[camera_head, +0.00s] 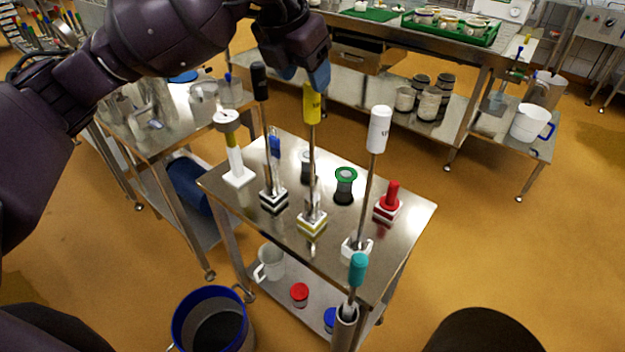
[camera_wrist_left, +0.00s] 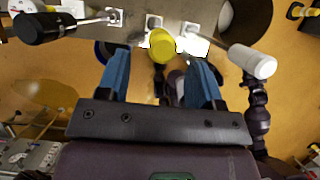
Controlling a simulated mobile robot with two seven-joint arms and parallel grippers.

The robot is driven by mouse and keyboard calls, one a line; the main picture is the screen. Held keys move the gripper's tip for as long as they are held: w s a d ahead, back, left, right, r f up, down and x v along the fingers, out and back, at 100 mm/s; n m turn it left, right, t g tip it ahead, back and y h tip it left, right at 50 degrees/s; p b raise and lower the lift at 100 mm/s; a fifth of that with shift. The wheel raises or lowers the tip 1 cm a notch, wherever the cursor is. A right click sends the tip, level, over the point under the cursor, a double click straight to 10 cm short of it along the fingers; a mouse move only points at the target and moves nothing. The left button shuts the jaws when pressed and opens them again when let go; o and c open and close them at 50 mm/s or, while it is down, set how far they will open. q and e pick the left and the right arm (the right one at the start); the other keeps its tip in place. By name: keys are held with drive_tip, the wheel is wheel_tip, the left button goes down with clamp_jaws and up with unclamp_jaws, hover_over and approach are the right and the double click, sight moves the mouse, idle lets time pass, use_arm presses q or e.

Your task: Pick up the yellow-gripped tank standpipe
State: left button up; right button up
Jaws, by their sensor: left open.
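My left gripper (camera_head: 303,76) is open, with blue fingers, just above the top of the yellow grip. In the left wrist view the gripper (camera_wrist_left: 158,58) has a finger on each side of the grip, with a gap to both. Whether the grip is inside the jaws is hard to tell. My right gripper is not in view.
A black-gripped rod (camera_head: 259,82) stands close left of the yellow one, and a white-gripped rod (camera_head: 379,130) stands to its right. A teal-gripped rod (camera_head: 357,270) is at the front. The steel cart (camera_head: 280,235) also holds a red-handled piece (camera_head: 390,200) and a green-rimmed cup (camera_head: 345,182).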

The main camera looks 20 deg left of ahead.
sight(314, 98)
use_arm(q)
drive_tip(key=shift+x, duration=3.3)
drive_tip(key=shift+d+r, duration=0.1)
clamp_jaws()
